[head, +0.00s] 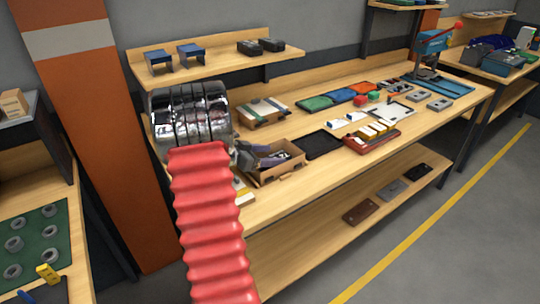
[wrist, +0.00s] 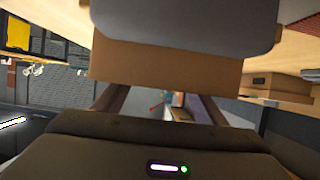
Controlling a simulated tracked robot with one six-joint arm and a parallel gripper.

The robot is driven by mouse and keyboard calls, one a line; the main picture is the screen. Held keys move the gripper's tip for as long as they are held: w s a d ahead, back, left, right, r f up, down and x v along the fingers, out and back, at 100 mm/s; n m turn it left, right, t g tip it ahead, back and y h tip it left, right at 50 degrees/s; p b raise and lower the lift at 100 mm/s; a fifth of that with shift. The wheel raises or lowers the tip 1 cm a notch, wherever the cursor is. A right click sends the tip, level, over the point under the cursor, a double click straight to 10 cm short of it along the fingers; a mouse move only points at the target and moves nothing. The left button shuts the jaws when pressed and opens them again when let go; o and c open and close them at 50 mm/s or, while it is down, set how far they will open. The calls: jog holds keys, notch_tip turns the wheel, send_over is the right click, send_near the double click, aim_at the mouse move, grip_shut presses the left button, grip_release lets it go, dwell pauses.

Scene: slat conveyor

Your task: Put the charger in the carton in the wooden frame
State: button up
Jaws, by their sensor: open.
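An open cardboard carton (head: 290,171) stands near the front edge of the bench in the head view. Dark items lie in it, one with a purplish side (head: 277,159); I cannot tell for sure which is the charger. My gripper (head: 250,155) is at the carton's left side, partly hidden by my arm. In the wrist view my gripper (wrist: 162,108) has its two fingers apart with nothing visibly held between them. A brown board-like face (wrist: 160,66) lies close across the fingers there. A shallow wooden box (head: 263,121), likely the wooden frame, stands behind the carton with pale and green pieces.
A black tray (head: 322,145) lies right of the carton. Green, blue and orange trays (head: 342,97) are behind it, and a red tray with pale blocks (head: 372,138) is farther right. A shelf (head: 218,63) overhangs the back of the bench.

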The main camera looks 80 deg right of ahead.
jog(key=shift+r, duration=0.45)
jog(key=shift+w+a+r, duration=0.15)
jog(key=shift+r, duration=0.15)
jog(key=v, duration=1.1)
jog(key=shift+w+a, duration=0.2)
